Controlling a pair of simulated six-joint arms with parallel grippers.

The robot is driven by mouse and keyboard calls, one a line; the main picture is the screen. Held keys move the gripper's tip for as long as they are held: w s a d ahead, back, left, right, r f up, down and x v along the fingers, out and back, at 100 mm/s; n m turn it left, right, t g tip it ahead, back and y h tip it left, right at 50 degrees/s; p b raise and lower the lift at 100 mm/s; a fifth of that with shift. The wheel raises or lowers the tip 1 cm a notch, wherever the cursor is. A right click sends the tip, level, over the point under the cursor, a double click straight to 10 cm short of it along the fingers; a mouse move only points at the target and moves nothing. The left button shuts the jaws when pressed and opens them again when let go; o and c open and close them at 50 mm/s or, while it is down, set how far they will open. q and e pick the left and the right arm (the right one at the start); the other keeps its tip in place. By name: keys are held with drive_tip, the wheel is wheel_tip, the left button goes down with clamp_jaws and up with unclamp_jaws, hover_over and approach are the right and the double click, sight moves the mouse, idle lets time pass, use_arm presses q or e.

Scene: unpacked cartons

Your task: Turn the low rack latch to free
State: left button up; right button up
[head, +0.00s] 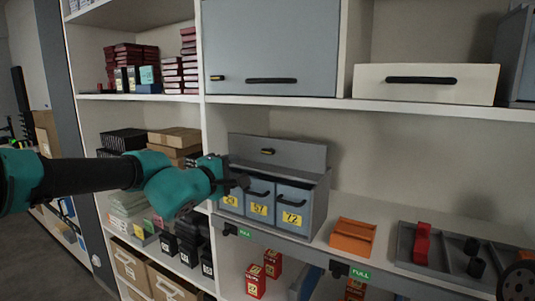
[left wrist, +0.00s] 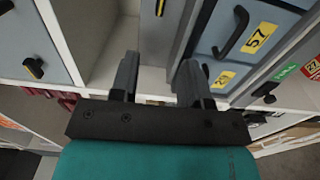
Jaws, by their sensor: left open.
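A small blue-grey rack (head: 321,212) with drawers stands on the middle shelf. A short black latch (head: 267,152) with a yellow mark sits on the flat panel above its drawers and lies about level. The latch also shows at the top edge of the left wrist view (left wrist: 160,8). My left gripper (head: 241,182) is open and empty, in front of the rack's left side and below and left of the latch. In the left wrist view its fingers (left wrist: 160,68) are apart with nothing between them. My right gripper is not in view.
The drawers have black handles (head: 294,202) and yellow number tags. A similar latch (head: 217,78) is on the upper cabinet door (head: 275,45). An orange bin (head: 353,236) and a grey tray (head: 405,243) stand to the right. Black knobs (head: 338,268) and green labels line the shelf edge.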

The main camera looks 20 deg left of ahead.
sight(266, 152)
use_arm(q)
drive_tip(key=shift+w, duration=0.1)
drive_tip(key=x, duration=1.7)
drive_tip(key=shift+w+d, duration=0.1)
drive_tip(key=shift+d, duration=0.05)
clamp_jaws()
